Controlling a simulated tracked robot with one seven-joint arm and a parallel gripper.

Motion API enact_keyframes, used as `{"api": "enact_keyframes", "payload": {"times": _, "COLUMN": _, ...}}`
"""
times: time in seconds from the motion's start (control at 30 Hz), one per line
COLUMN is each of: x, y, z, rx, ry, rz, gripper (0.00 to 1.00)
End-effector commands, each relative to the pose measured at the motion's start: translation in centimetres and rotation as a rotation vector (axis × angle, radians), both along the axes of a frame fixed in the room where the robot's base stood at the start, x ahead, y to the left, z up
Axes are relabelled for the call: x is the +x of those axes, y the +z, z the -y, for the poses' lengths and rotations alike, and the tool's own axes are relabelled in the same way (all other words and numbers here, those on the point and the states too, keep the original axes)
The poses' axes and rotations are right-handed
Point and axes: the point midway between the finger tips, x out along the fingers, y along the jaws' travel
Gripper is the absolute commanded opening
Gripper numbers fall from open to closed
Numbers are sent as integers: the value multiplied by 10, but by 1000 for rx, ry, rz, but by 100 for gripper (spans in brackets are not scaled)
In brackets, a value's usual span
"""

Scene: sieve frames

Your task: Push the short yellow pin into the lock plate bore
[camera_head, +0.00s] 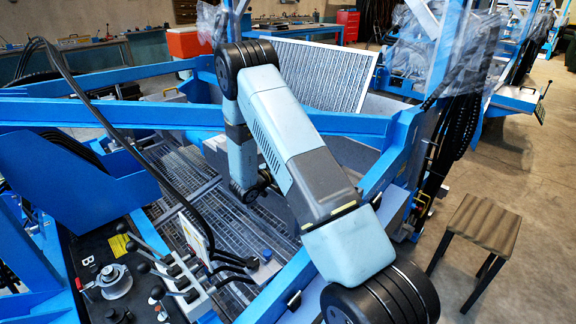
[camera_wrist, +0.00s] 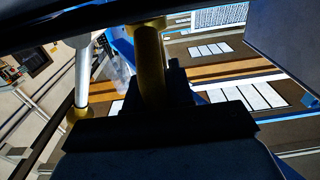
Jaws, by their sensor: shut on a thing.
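In the wrist view, a yellow-gold pin (camera_wrist: 151,70) stands between the jaws of my gripper (camera_wrist: 152,100), which is dark and shut on it. The pin's upper end widens into a gold collar just below a dark bar (camera_wrist: 60,22) across the top of the view. I cannot tell whether that bar is the lock plate, and no bore shows. I cannot tell whether the pin's end touches the bar. In the head view my arm covers the middle, and the pin and gripper fingers cannot be made out.
A silver rod with a gold foot (camera_wrist: 78,112) stands left of the pin. In the head view, blue frame beams (camera_head: 200,118) surround a grated deck (camera_head: 180,165). A lever panel (camera_head: 165,280) is at lower left, a sieve panel (camera_head: 320,72) behind, and a stool (camera_head: 480,225) at right.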

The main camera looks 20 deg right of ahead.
Motion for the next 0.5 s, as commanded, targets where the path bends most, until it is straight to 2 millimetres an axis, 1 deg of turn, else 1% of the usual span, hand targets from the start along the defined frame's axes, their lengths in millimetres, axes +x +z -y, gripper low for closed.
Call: {"api": "enact_keyframes", "payload": {"times": 0.5, "x": 0, "y": -12, "z": 0, "rx": -1, "ry": 0, "rz": 0, "gripper": 0}}
